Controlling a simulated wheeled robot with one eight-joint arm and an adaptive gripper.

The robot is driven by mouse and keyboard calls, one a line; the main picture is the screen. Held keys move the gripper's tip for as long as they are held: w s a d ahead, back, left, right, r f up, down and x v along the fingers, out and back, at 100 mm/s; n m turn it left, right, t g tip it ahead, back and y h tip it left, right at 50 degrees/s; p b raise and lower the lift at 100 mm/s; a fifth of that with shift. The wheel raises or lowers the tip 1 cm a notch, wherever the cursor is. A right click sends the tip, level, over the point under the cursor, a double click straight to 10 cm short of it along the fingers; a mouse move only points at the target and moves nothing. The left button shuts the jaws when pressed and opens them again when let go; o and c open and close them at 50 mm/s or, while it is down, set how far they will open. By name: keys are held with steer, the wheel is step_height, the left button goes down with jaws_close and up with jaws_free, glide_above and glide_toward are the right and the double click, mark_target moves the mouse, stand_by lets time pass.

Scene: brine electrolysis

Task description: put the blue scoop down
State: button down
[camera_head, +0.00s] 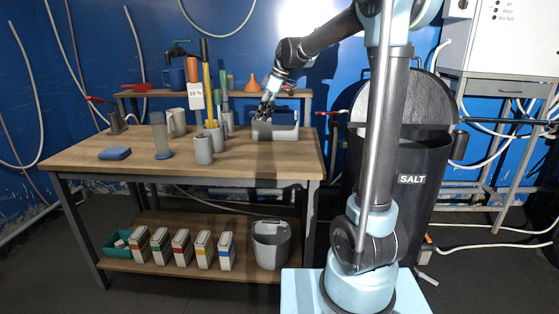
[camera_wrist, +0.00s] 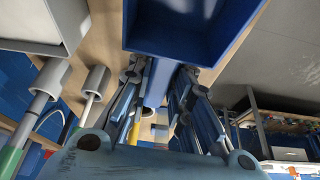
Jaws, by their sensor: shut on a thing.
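The blue scoop (camera_wrist: 192,28) fills the top middle of the wrist view, its open tray facing the camera. My gripper (camera_wrist: 160,78) is shut on the scoop's handle, with a finger on each side. In the head view, my gripper (camera_head: 265,112) is over the left part of a grey open box (camera_head: 277,132) at the right back of the wooden table (camera_head: 230,165).
Grey cups (camera_head: 203,148) and tall tools stand left of the box. A blue sponge (camera_head: 115,153) lies at the table's left. A raised shelf (camera_head: 150,93) runs behind. A black SALT bin (camera_head: 412,180) stands right of the table. The front right tabletop is clear.

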mark_target(273, 117)
steer(key=shift+n, duration=0.4)
steer(key=s+f, duration=0.1)
steer(key=f, duration=0.1)
steer(key=s+a+f, duration=0.1)
steer(key=f, duration=0.2)
steer(key=s+f, duration=0.1)
steer(key=f, duration=0.2)
steer(key=shift+s+a+f, duration=0.1)
steer(key=shift+s+a, duration=0.1)
steer(key=shift+s, duration=0.1)
steer(key=shift+f, duration=2.8)
steer(key=c, duration=1.5)
jaws_free()
steer(key=shift+o, duration=0.2)
steer(key=v, duration=1.2)
steer(key=shift+w, duration=0.15)
steer(key=shift+d, duration=0.1)
